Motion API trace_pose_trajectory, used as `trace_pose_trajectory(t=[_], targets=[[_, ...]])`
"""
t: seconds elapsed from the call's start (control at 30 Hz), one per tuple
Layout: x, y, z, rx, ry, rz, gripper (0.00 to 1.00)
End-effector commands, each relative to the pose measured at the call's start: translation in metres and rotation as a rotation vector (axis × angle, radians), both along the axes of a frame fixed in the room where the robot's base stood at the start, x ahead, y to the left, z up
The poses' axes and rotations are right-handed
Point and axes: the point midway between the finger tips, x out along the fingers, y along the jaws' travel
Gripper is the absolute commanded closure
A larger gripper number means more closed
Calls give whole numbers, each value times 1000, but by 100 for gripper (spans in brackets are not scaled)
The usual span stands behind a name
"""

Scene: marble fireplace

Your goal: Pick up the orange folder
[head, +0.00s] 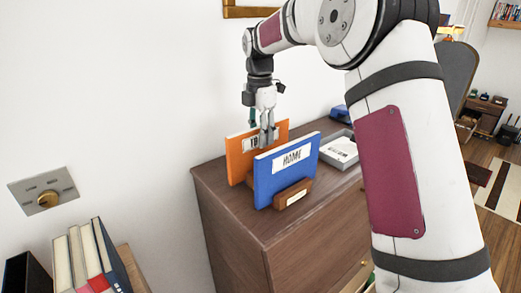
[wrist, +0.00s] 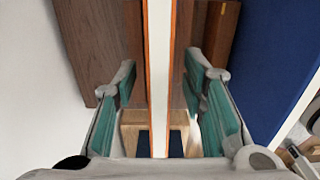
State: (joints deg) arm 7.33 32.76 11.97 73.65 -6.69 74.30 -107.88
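The orange folder (head: 237,163) stands upright on the brown cabinet, behind the blue folder, with a partly hidden white label. In the wrist view the orange folder (wrist: 158,70) is seen edge-on from above, as a pale strip with orange borders. My gripper (head: 267,136) points down at its top edge. In the wrist view my gripper (wrist: 162,85) is open, with one teal-padded finger on each side of the folder. Gaps show between the fingers and the folder. The folder's lower part is hidden in the head view.
The blue folder (head: 285,171) labelled HOME stands close in front, in a wooden holder (head: 293,194); it also shows at right in the wrist view (wrist: 275,60). A grey tray (head: 340,150) lies behind to the right on the cabinet (head: 225,207). The wall is close on the left.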

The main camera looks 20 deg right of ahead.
Motion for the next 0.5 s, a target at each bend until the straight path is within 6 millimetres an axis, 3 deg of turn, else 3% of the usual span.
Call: trace_pose_trajectory(t=[0.17, 0.33, 0.5], targets=[[0, 0, 0, 0, 0, 0, 62], [0, 0, 0, 0, -1, 0, 100], [0, 0, 0, 0, -1, 0, 100]])
